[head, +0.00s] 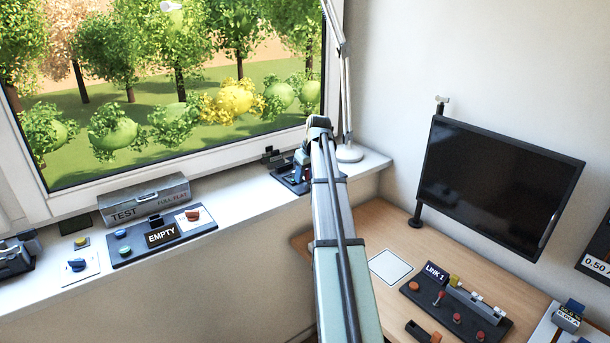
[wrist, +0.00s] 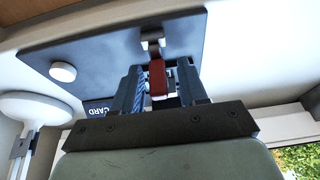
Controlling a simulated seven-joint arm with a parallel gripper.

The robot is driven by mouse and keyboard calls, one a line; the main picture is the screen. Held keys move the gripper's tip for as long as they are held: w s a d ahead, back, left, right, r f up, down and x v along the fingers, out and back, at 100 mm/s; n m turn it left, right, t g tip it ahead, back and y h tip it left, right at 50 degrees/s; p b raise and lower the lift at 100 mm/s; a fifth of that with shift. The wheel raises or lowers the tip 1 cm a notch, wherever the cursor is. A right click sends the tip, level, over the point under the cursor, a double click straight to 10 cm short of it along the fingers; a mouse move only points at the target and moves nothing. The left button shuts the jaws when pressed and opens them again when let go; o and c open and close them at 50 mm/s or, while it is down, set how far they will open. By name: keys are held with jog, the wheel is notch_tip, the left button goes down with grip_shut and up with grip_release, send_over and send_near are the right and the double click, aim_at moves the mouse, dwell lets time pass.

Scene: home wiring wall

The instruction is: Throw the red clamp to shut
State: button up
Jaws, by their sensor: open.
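The red clamp (wrist: 158,78) shows in the wrist view as a short red lever below a metal bracket (wrist: 151,42) on a dark panel. My gripper (wrist: 161,82) is open, with one finger on either side of the red lever in the picture. I cannot tell whether a finger touches it. In the head view my gripper (head: 304,160) is at the far end of the sill, over the dark panel (head: 284,180). My own arm hides much of that panel, and I cannot make out the red clamp there.
A lamp base (head: 349,153) stands close right of my gripper. The panel has a white knob (wrist: 62,72) and a CARD label (wrist: 97,109). An EMPTY panel (head: 125,252) and a TEST box (head: 145,200) sit left on the sill. A monitor (head: 497,185) stands right.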

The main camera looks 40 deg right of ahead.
jog(key=v, duration=1.3)
jog(key=shift+s+r, duration=0.2)
jog(key=shift+r, duration=0.1)
dwell(0.3)
